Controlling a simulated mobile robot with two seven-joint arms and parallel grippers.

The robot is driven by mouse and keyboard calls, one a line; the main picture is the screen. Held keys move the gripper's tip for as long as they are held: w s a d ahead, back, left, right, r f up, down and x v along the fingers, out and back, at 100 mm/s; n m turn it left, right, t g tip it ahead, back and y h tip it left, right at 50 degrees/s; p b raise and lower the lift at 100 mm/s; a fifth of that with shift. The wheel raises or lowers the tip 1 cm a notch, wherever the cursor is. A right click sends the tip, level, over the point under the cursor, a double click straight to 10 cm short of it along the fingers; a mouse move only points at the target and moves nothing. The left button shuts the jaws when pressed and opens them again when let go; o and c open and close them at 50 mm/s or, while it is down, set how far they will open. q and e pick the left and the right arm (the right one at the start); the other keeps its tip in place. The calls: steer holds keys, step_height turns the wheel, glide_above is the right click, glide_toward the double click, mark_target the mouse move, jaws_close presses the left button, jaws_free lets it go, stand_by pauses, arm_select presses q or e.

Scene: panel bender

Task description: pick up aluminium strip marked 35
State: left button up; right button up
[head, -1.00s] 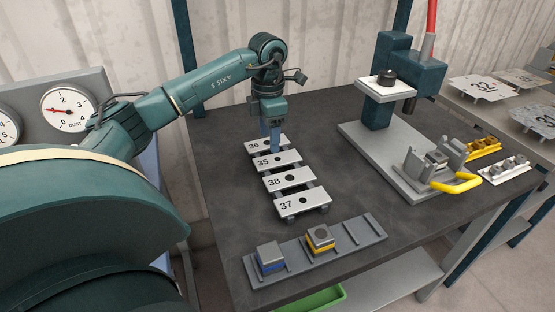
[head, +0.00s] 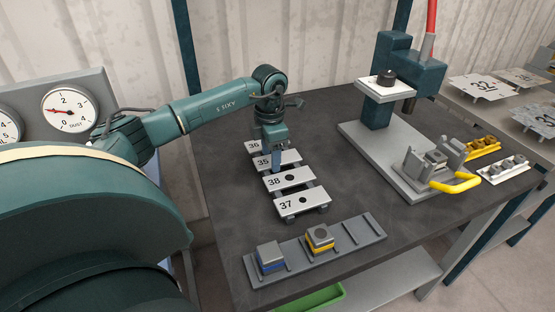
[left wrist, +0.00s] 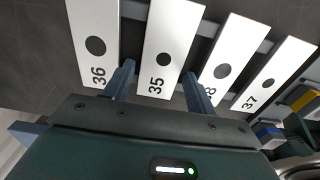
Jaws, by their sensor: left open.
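The aluminium strip marked 35 (head: 290,158) lies across a low rack, second from the back in the row of strips. In the left wrist view, strip 35 (left wrist: 168,45) lies between my two open fingers, one beside each long edge. My left gripper (head: 276,168) is open and points down at strip 35, partly covering it in the head view. In the left wrist view, the left gripper (left wrist: 157,82) holds nothing. Whether the fingertips reach down to the strip's level, I cannot tell. My right gripper is not in view.
Strips 36 (head: 253,146), 38 (head: 300,178) and 37 (head: 312,200) flank it closely. A grey tray (head: 345,240) with two blocks lies in front. A press (head: 380,110) stands at the right, with a yellow-handled clamp (head: 455,184). Bare table lies between rack and press.

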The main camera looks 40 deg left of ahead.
arm_select(q)
steer(key=shift+f, duration=0.2)
steer(key=shift+c, duration=0.5)
steer(key=c, duration=0.7)
